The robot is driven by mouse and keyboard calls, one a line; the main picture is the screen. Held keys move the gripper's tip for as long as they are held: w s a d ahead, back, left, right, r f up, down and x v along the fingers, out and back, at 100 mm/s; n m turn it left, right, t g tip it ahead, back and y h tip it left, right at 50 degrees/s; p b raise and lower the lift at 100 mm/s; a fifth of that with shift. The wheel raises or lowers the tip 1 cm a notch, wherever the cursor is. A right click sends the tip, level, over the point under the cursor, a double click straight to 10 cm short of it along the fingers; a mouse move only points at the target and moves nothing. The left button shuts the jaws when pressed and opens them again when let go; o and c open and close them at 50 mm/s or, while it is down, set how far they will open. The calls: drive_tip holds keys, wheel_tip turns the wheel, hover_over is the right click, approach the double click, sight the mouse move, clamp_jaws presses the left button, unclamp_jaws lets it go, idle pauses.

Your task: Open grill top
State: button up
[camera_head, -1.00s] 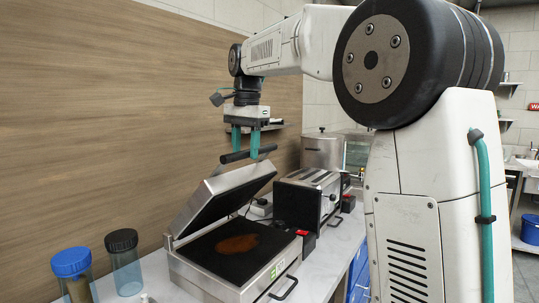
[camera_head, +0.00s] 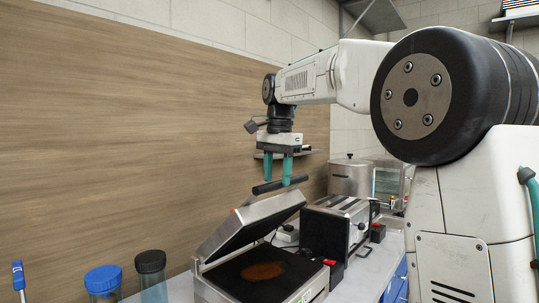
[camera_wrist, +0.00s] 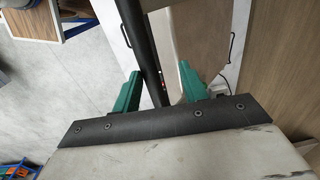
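The grill (camera_head: 288,290) stands on the counter with its steel lid (camera_head: 245,228) raised at a slant, hinged at the left. Its dark lower plate (camera_head: 242,272) with a brown patch is exposed. A black bar handle (camera_head: 262,188) runs along the lid's raised edge. My gripper (camera_head: 278,184), with two green fingers pointing down, is at the handle. In the wrist view the fingers (camera_wrist: 160,92) are spread, with the black handle (camera_wrist: 139,45) passing between them and a gap on each side. Whether a finger touches it is not clear.
A toaster (camera_head: 330,228) stands just right of the grill, with a steel container (camera_head: 350,177) behind it. Jars with blue (camera_head: 103,279) and black (camera_head: 150,262) lids stand at the left. A wooden wall panel (camera_head: 150,130) rises behind the counter.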

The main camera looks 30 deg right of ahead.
drive_tip(key=w+a+r, duration=0.1)
drive_tip(key=w+r, duration=0.2)
drive_tip(key=r, duration=0.3)
drive_tip(key=shift+a, duration=0.2)
idle(0.4)
idle(0.5)
